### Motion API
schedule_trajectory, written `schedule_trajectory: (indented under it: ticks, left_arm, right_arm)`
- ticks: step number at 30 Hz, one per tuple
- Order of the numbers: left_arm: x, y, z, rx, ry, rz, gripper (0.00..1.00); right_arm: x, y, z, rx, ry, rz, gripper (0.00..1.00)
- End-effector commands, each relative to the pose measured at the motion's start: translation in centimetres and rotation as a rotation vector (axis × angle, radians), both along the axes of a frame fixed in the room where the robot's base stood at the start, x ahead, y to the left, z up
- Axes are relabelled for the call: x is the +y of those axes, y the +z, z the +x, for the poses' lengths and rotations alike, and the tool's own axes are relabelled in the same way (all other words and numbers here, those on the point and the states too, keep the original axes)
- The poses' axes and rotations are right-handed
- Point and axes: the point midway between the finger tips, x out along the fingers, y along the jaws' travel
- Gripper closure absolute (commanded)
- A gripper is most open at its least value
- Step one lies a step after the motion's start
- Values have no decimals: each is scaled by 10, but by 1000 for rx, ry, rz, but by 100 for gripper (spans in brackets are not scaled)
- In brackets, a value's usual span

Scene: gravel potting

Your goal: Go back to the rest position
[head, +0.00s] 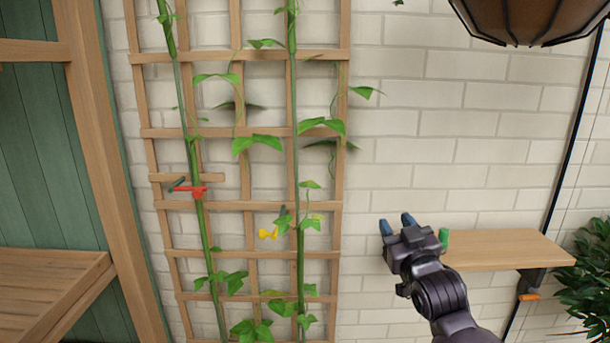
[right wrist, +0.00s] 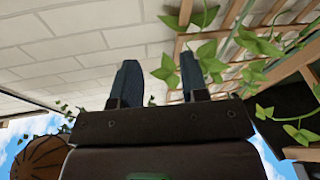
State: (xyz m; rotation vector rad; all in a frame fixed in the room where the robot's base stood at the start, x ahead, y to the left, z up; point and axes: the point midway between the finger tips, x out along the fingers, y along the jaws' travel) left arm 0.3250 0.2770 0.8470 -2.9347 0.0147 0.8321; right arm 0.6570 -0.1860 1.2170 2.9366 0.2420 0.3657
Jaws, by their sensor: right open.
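My right gripper (head: 397,224) is open and empty in the head view, in front of the brick wall, right of the trellis and left of the wall shelf. Its two blue fingers stand apart in the right wrist view (right wrist: 160,82), with leaves showing behind them and nothing held. The wooden trellis (head: 342,130) carries climbing green vines. A red clip (head: 190,191) sits at the left vine stem. A yellow clip (head: 268,234) shows near the right stem. My left gripper is in neither view.
A hanging basket (head: 525,18) is at top right. A leafy plant (head: 590,270) stands at far right. A wooden ledge (head: 50,285) is at lower left.

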Motion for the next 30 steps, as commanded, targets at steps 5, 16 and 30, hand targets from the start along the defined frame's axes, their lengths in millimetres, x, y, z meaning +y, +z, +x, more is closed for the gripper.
schedule_trajectory:
  ticks: [5, 16, 30]
  left_arm:
    - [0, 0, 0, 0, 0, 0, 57]
    - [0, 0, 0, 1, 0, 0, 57]
    - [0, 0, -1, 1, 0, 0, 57]
  right_arm:
    - [-20, -84, -43, 124, -28, 5, 59]
    - [-55, -237, -161, 424, -103, 20, 59]
    - [-89, -364, -322, 767, -204, 31, 59]
